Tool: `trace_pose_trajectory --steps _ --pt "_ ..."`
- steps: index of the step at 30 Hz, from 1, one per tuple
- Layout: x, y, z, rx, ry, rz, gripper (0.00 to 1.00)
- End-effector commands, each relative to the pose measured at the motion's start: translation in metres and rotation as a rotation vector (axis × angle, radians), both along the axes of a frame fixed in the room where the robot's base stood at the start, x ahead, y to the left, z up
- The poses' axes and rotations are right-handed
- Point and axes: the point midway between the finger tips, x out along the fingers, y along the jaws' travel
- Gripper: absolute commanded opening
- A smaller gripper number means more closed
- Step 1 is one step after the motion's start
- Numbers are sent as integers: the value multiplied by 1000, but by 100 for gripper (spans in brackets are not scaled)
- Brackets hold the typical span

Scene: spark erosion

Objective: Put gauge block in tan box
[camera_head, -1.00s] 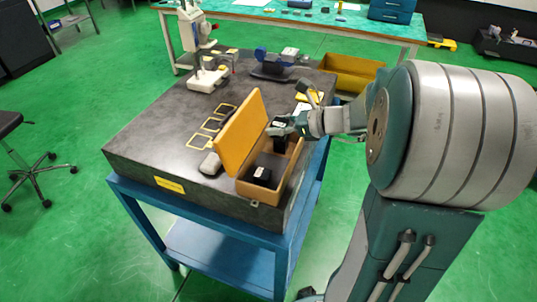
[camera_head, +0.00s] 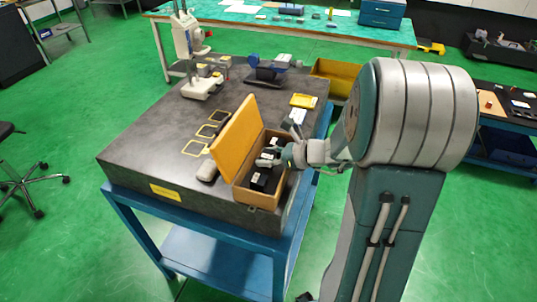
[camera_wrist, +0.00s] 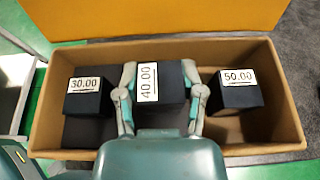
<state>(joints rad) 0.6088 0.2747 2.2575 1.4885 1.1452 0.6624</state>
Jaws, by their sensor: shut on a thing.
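The tan box (camera_wrist: 50,130) stands on the dark stone table with its orange lid (camera_head: 235,140) open; it also shows in the head view (camera_head: 257,197). My gripper (camera_wrist: 160,84) is shut on a black gauge block marked 40.00 (camera_wrist: 160,72), with one finger on each side. The held block is over the middle of the box, between a black block marked 30.00 (camera_wrist: 82,95) and one marked 50.00 (camera_wrist: 238,92). My gripper also shows at the box in the head view (camera_head: 272,155). Whether the held block touches the box floor is hidden.
Yellow outlines (camera_head: 207,130) mark the stone table (camera_head: 140,150) left of the box. A white stand instrument (camera_head: 195,60) and a yellow tray (camera_head: 304,101) are farther back.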

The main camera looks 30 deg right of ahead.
Motion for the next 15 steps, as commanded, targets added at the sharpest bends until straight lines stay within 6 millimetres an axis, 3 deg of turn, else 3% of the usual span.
trace_pose_trajectory --steps 11,12,14,15 --pt "0 -4 -9 2 0 -2 0" --pt "0 -4 -9 2 2 -2 55" --pt "0 -5 -10 1 2 -2 82" --pt "0 -5 -10 1 4 -2 85"
